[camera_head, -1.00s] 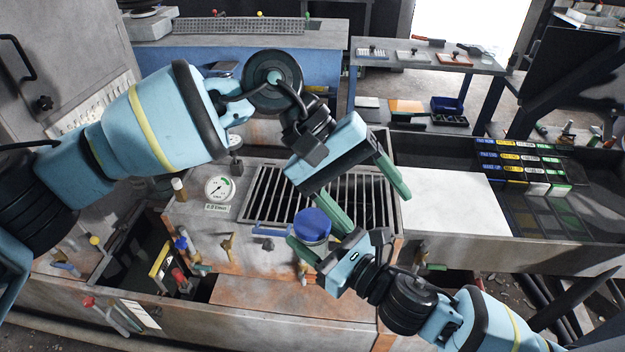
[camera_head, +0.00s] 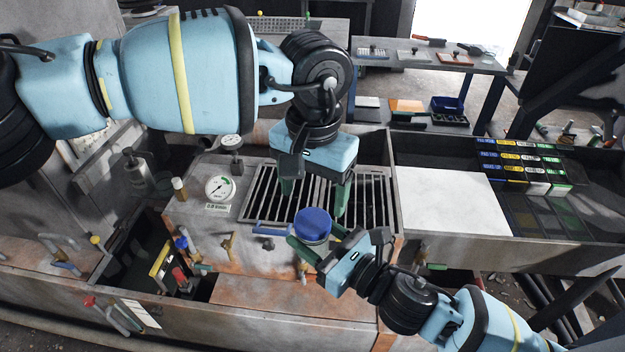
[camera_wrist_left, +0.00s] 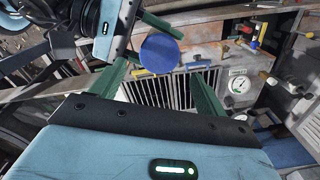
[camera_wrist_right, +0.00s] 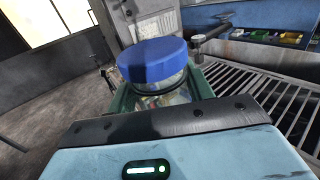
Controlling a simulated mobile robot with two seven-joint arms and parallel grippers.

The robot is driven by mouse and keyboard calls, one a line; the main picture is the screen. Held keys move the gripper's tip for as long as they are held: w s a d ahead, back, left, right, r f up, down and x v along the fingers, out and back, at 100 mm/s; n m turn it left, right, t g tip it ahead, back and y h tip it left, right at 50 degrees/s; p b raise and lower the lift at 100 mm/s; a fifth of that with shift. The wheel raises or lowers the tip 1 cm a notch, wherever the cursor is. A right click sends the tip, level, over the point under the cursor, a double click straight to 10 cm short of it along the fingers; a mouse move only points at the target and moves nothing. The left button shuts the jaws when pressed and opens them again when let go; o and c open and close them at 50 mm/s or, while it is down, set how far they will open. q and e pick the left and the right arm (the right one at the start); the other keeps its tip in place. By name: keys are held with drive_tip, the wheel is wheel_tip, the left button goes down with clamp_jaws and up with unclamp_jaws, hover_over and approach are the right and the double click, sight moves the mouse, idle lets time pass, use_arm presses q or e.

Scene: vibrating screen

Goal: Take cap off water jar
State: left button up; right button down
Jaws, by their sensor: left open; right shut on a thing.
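The water jar is a clear jar (camera_wrist_right: 160,96) with a blue cap (camera_head: 313,223) on its top; the cap also shows in the right wrist view (camera_wrist_right: 152,60) and the left wrist view (camera_wrist_left: 159,54). My right gripper (camera_head: 318,246) is shut on the jar body below the cap and holds it upright near the grate's front edge. My left gripper (camera_head: 314,205) is open and empty, pointing down just above and behind the cap. In the left wrist view its fingers (camera_wrist_left: 160,85) are spread wide, with the cap between and beyond their tips.
A metal grate (camera_head: 372,190) lies behind the jar on the rusty machine. A round gauge (camera_head: 220,188) and several valves stand to the left. A white panel (camera_head: 450,200) lies to the right. A blue bench with a perforated tray (camera_head: 240,25) is at the back.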

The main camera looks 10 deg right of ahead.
sight(312, 220)
use_arm(q)
drive_tip(key=shift+f, duration=3.2)
